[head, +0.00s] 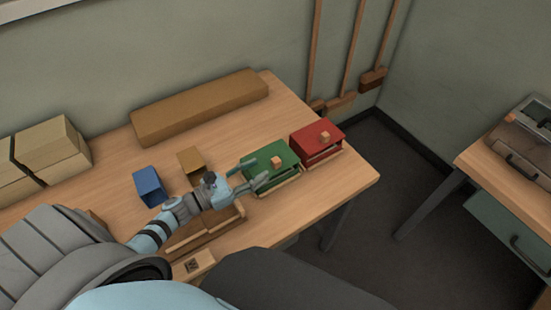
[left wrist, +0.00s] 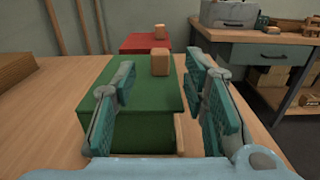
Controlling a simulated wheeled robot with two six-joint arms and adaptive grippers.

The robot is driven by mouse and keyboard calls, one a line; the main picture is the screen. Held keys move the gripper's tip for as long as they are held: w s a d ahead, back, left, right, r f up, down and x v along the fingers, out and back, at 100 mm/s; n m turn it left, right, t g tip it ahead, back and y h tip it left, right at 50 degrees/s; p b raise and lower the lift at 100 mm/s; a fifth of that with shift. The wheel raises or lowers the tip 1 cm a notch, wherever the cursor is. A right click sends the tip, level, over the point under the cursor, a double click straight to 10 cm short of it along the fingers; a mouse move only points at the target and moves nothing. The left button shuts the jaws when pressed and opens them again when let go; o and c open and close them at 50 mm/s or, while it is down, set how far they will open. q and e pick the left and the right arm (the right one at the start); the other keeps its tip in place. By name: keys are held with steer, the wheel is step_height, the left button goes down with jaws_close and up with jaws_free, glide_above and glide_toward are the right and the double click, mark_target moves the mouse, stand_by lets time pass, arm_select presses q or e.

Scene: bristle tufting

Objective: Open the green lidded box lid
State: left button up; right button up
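The green lidded box (head: 265,154) stands on the wooden table with its lid down. A small wooden knob (head: 277,162) sits on the lid. In the left wrist view the green lid (left wrist: 132,92) lies straight ahead and its knob (left wrist: 160,62) shows beyond the fingertips. My left gripper (head: 253,174) is open and empty, at the near left side of the green box, with its fingers pointing toward the knob. In the left wrist view the left gripper (left wrist: 160,80) has its fingers wide apart, over the near part of the lid. My right gripper is not in view.
A red lidded box (head: 317,137) with a similar knob stands beyond the green one, near the table's right end. A blue bin (head: 149,187), a tan bin (head: 191,161) and a brown divided tray (head: 196,238) stand to the left. A long brown block (head: 199,107) lies behind.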

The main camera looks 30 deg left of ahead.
mark_target(272, 162)
arm_select(q)
steer(key=x, duration=0.7)
steer(key=shift+w+d, duration=0.1)
steer(key=shift+w, duration=0.1)
jaws_close()
